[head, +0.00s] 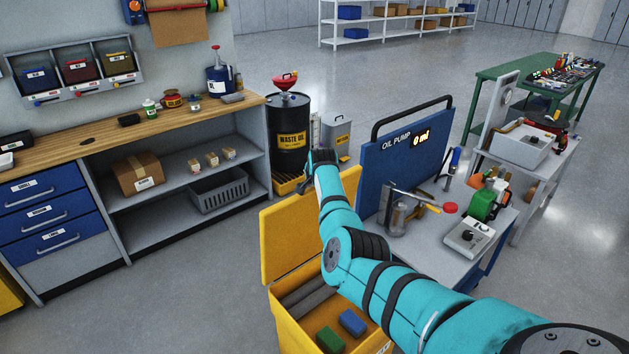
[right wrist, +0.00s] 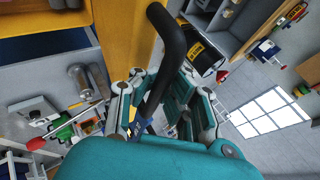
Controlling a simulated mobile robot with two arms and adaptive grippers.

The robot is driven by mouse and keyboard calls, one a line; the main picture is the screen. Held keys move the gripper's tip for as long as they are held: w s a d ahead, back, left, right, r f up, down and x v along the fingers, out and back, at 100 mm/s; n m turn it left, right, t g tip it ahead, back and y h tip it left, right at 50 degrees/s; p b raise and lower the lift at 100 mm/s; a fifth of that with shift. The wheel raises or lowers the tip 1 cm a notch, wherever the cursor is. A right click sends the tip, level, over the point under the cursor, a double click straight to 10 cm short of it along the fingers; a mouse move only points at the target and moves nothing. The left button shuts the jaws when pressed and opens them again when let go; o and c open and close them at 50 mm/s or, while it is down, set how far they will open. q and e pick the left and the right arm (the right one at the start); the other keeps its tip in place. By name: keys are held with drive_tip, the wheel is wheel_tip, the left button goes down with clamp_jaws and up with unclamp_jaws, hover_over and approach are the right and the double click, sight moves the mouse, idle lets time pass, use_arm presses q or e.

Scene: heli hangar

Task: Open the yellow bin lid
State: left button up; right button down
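The yellow bin (head: 286,322) stands low in the middle of the head view. Its yellow lid (head: 284,240) is raised and stands steeply above the opening; it also shows in the right wrist view (right wrist: 127,28). My right gripper (head: 318,160) is at the lid's upper edge. In the right wrist view, its fingers (right wrist: 163,90) are spread apart, with the lid's black bar handle (right wrist: 172,45) running between them. I cannot tell whether they touch it. My left gripper is not in view.
A green block (head: 330,340), a blue block (head: 352,322) and grey rolls (head: 304,293) lie in the bin. The blue oil pump cart (head: 400,165) stands close on the right. A workbench (head: 70,150) is on the left. The waste oil drum (head: 288,125) is behind.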

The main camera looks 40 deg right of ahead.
drive_tip(key=shift+w+d+r, duration=0.1)
drive_tip(key=shift+w+r, duration=0.05)
drive_tip(key=shift+r, duration=0.25)
drive_tip(key=c, duration=1.4)
unclamp_jaws()
drive_tip(key=shift+s+r, duration=0.15)
drive_tip(key=shift+s, duration=0.05)
drive_tip(key=shift+o, duration=0.3)
drive_tip(key=shift+s, duration=0.1)
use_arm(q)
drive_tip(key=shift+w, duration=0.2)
use_arm(e)
drive_tip(key=shift+f, duration=0.2)
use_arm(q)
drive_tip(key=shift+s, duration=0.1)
use_arm(e)
drive_tip(key=v, duration=1.2)
